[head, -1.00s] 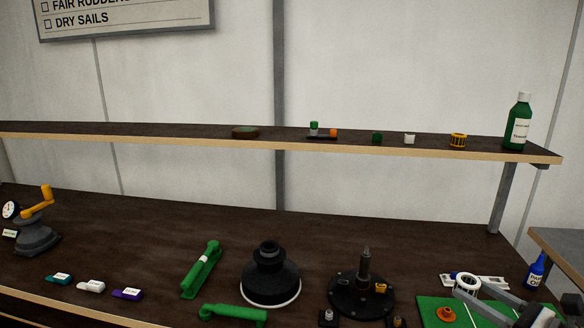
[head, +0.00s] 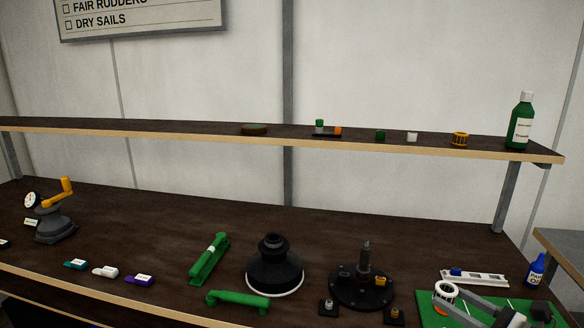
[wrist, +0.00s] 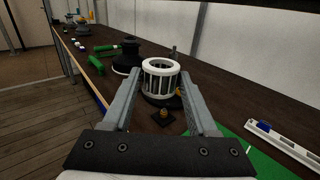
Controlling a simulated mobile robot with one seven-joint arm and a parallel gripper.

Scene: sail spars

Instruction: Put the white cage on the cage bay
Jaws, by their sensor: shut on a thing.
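The white cage (wrist: 160,80) is a ribbed ring with an open top, held upright between the two grey fingers in the wrist view. My gripper (wrist: 160,92) is shut on it. In the head view the white cage (head: 446,293) is at the lower right, above the green mat (head: 426,318), with my gripper (head: 452,304) reaching in from the right. It appears to be off the bench. I cannot tell which marked place is the cage bay.
A black disc with an upright spindle (head: 366,262) stands left of the cage, with small black-based parts (head: 328,307) in front. A black winch drum (head: 273,270) and green handles (head: 209,260) lie farther left. A white rail (head: 480,277) and blue bottle (head: 536,270) are at right.

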